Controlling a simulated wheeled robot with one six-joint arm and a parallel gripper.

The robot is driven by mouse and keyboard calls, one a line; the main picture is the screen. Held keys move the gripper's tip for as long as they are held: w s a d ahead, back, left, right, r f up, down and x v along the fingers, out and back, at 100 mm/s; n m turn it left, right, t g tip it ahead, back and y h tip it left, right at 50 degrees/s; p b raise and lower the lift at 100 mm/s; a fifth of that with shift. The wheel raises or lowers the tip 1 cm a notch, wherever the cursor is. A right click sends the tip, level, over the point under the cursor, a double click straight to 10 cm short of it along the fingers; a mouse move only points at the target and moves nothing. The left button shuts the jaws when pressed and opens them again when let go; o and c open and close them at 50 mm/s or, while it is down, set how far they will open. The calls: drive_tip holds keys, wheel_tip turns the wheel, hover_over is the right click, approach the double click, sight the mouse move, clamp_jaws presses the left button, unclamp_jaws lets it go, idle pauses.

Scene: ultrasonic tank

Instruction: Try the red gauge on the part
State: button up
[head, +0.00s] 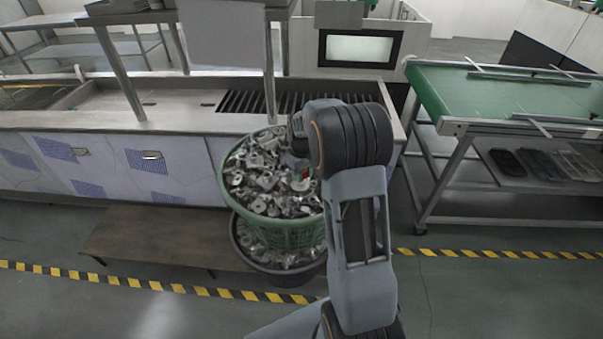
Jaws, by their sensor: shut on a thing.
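My gripper (297,168) is at the right side of the green basket, low over the metal parts, and largely hidden behind my own wrist. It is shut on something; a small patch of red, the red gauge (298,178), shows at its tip. The gauge's shape and ends are hidden. Many grey metal parts (258,178) fill the green basket (277,233). A pale part with a round hole (301,184) lies just below the red patch. I cannot tell whether the gauge touches it or is apart.
A dark lower basket (262,267), also holding parts, stands under the green one. A brown low platform (150,236) lies left of it. The steel tank bench (190,118) runs behind. A green-topped conveyor table (500,95) stands right. The floor in front is clear.

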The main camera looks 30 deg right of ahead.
drive_tip(key=shift+f+b, duration=0.4)
drive_tip(key=shift+f, duration=0.15)
drive_tip(key=shift+r, duration=0.15)
idle(1.3)
drive_tip(key=shift+r+p, duration=1.65)
drive_tip(key=shift+r, duration=0.5)
drive_tip(key=shift+r, duration=0.1)
drive_tip(key=shift+r+p, duration=1.4)
drive_tip(key=shift+r, duration=0.55)
drive_tip(key=shift+a+f, duration=0.1)
drive_tip(key=shift+a, duration=0.05)
